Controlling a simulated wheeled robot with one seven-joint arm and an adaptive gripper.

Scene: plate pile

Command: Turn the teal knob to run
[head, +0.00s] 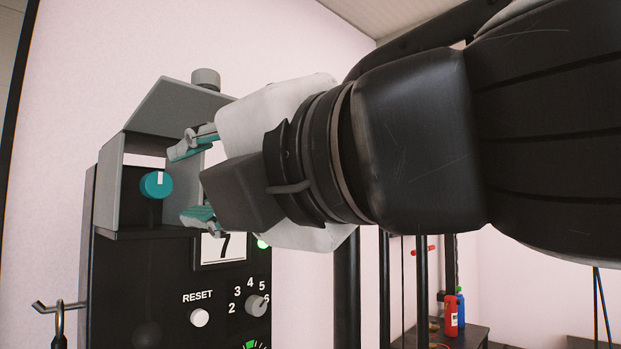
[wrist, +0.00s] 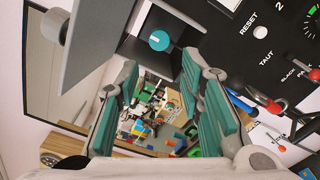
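The teal knob (head: 157,185) sits inside a grey box-like guard (head: 112,185) on the front of the black machine panel. A white mark on the knob points up in the head view. The knob also shows in the wrist view (wrist: 159,41), beyond the fingertips. My gripper (head: 198,183) is open, with its teal-padded fingers apart and nothing between them. It is to the right of the knob in the head view and apart from it. The fingers also show in the wrist view (wrist: 165,80). No run label is readable.
A grey cap (head: 205,79) tops the guard. A hook (head: 58,307) sticks out at left. Red and blue bottles (head: 451,312) stand at right.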

